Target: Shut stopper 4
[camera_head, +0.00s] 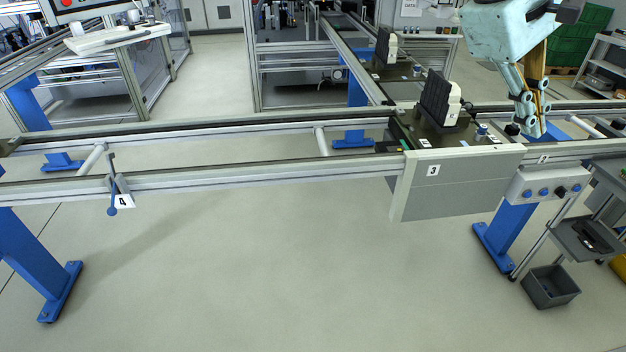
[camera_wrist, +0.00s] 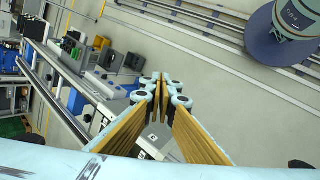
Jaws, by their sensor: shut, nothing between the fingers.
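Stopper 4 (camera_head: 113,186) is on the near rail at the left of the head view. Its thin lever stands about upright across the rail, with a blue knob at the low end, beside a white label reading 4 (camera_head: 123,201). I cannot make out stopper 4 in the wrist view.
A grey panel marked 3 (camera_head: 456,183) hangs from the near rail. Behind it a pallet carrier (camera_head: 425,134) bears a black and white part (camera_head: 440,100). A button box (camera_head: 548,187) sits below the rail at right. The floor (camera_head: 250,270) in front is clear.

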